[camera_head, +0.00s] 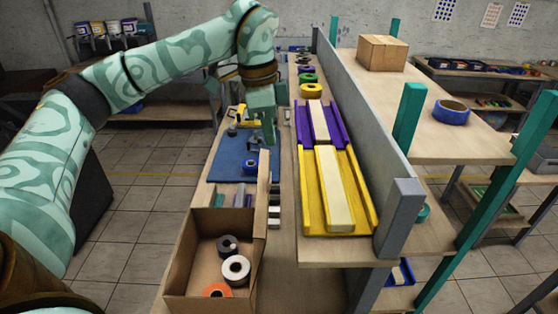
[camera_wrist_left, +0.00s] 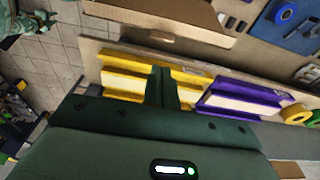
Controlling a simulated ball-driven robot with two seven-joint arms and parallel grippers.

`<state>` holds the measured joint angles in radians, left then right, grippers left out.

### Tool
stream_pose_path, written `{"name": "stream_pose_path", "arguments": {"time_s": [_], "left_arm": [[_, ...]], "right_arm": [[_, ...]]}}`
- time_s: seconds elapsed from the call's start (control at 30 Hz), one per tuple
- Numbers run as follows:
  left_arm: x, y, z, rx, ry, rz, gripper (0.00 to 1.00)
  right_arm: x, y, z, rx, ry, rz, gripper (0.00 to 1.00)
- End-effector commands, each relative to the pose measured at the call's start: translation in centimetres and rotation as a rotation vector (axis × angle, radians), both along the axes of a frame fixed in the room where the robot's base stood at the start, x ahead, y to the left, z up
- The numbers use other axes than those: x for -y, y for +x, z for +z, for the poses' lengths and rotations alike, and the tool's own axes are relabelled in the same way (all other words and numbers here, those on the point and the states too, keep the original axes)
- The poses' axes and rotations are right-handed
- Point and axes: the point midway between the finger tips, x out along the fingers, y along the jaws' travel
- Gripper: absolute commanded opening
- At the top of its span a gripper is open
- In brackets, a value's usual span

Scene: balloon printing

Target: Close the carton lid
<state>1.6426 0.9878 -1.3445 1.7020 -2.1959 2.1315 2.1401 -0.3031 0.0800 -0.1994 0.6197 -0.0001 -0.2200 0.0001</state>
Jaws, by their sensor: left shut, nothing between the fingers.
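The brown carton (camera_head: 180,262) stands open at the near end of the workbench. Tape rolls lie inside: a dark one (camera_head: 227,245), a white one (camera_head: 236,268) and an orange one (camera_head: 217,290). A carton flap (camera_head: 263,192) appears to stand up at its far right corner. In the left wrist view, part of the carton (camera_wrist_left: 165,18) shows along the top edge. My left gripper (camera_head: 270,140) hangs above the bench beyond the carton, apart from it. Its fingers (camera_wrist_left: 161,88) are shut together and empty. My right gripper is out of view.
A raised shelf on the right holds a yellow tray (camera_head: 309,190) and a purple tray (camera_head: 303,125) with pale blocks. A blue mat (camera_head: 228,165) with tools lies past the carton. A closed box (camera_head: 382,53) and a blue roll (camera_head: 451,112) sit on the right upper shelf.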

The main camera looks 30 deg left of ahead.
Motion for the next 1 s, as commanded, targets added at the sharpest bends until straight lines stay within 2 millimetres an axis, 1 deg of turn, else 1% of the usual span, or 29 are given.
{"name": "stream_pose_path", "arguments": {"time_s": [0.13,0.2,0.4,0.6,0.73,1.0], "left_arm": [[0.2,0.1,-1.5,-0.005,-0.001,0.010,0.00],[0.3,0.1,-2.7,-0.005,-0.001,0.006,0.00],[0.8,0.4,-6.3,-0.003,-0.002,0.006,0.00],[1.0,0.7,-8.9,-0.002,-0.002,0.006,0.00],[1.1,0.7,-9.7,-0.001,-0.002,0.007,0.00],[1.1,0.8,-9.8,0.000,-0.002,0.006,0.00]], "right_arm": [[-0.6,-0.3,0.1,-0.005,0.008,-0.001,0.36],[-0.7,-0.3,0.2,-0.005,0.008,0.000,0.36],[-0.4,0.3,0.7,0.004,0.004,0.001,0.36],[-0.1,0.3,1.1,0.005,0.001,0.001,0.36],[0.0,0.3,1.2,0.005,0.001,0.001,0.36],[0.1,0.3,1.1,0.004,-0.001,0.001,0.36]]}}
